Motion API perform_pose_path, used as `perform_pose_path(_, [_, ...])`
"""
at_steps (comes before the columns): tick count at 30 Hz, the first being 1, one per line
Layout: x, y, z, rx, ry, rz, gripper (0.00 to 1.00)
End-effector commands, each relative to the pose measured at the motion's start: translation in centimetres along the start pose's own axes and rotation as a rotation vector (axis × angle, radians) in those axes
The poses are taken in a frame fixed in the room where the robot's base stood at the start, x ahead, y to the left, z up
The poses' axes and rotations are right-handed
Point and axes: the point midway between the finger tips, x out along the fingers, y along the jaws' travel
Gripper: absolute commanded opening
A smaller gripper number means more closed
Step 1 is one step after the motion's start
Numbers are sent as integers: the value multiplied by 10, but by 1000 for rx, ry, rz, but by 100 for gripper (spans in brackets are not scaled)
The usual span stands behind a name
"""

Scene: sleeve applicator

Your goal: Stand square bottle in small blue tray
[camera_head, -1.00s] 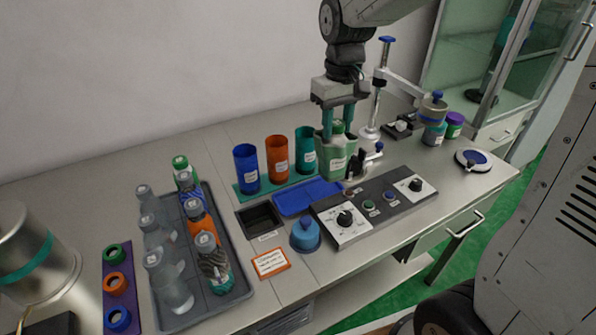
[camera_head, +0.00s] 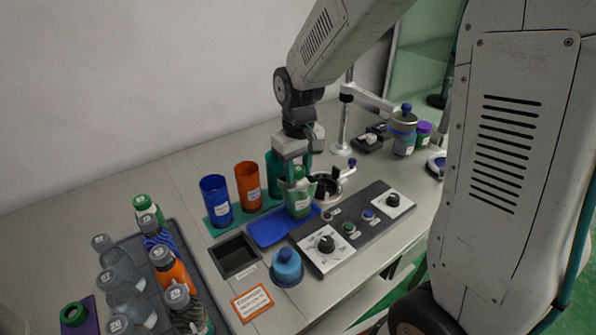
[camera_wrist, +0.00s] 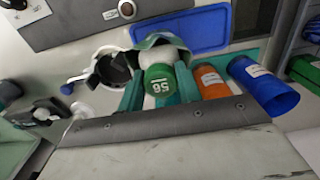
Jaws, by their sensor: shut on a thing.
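The square bottle (camera_head: 298,203) is pale green with a white label and a green cap. My gripper (camera_head: 297,172) is shut on it near the top, and the bottle looks upright. In the wrist view, its cap (camera_wrist: 160,85) reads 56 between my fingers (camera_wrist: 160,92). The small blue tray (camera_head: 268,234) lies flat on the counter. In the head view the bottle's lower end overlaps the tray's back right part; I cannot tell whether it touches the tray. The tray also shows beyond the bottle in the wrist view (camera_wrist: 195,28).
Blue (camera_head: 215,200), orange (camera_head: 248,185) and teal (camera_head: 272,172) cups stand behind the tray. A control panel (camera_head: 360,235) and the applicator's round holder (camera_head: 328,188) are to the right. Left is a bottle rack (camera_head: 205,275).

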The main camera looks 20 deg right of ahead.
Motion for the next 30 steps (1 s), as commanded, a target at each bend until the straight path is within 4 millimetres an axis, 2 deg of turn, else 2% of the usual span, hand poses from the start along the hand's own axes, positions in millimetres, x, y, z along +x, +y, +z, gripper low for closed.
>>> perform_pose_path(2, [6,0,0,0,1,0,14])
perform_pose_path(11, [8,0,0,0,1,0,14])
perform_pose_path(12, [9,0,0,0,1,0,37])
perform_pose_path(14, [8,0,0,0,1,0,54])
perform_pose_path(15, [8,0,0,0,1,0,56])
perform_pose_path(24, [6,0,0,0,2,0,56])
perform_pose_path(26, [1,0,-1,0,4,1,56])
perform_pose_path(30, [-22,0,-1,0,6,1,56])
